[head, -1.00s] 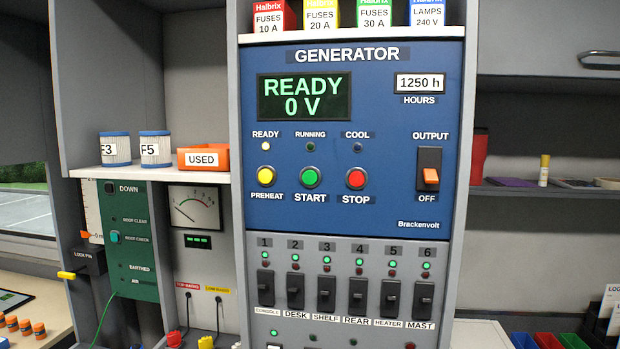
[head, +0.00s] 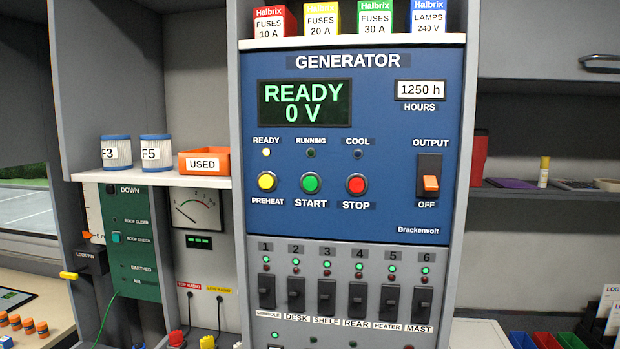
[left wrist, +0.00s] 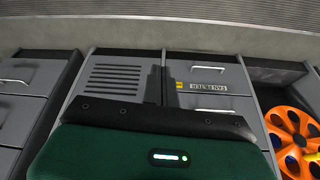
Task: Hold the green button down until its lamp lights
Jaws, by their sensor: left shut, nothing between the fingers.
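The green START button (head: 310,183) is on the blue generator panel (head: 400,215), between the yellow PREHEAT button (head: 267,181) and the red STOP button (head: 356,184). Nothing touches it in the head view. The RUNNING lamp (head: 310,153) above it is dark. The display (head: 305,103) reads READY 0 V. My left gripper (left wrist: 161,72) shows in the left wrist view, its dark fingers shut and empty, away from the panel. My right gripper is in neither view.
The orange OUTPUT switch (head: 431,183) is right of the buttons, at OFF. Below is a row of several black breakers (head: 327,294). Fuse boxes (head: 322,18) stand on the shelf above. The left wrist view shows grey drawers (left wrist: 205,75) and an orange reel (left wrist: 292,130).

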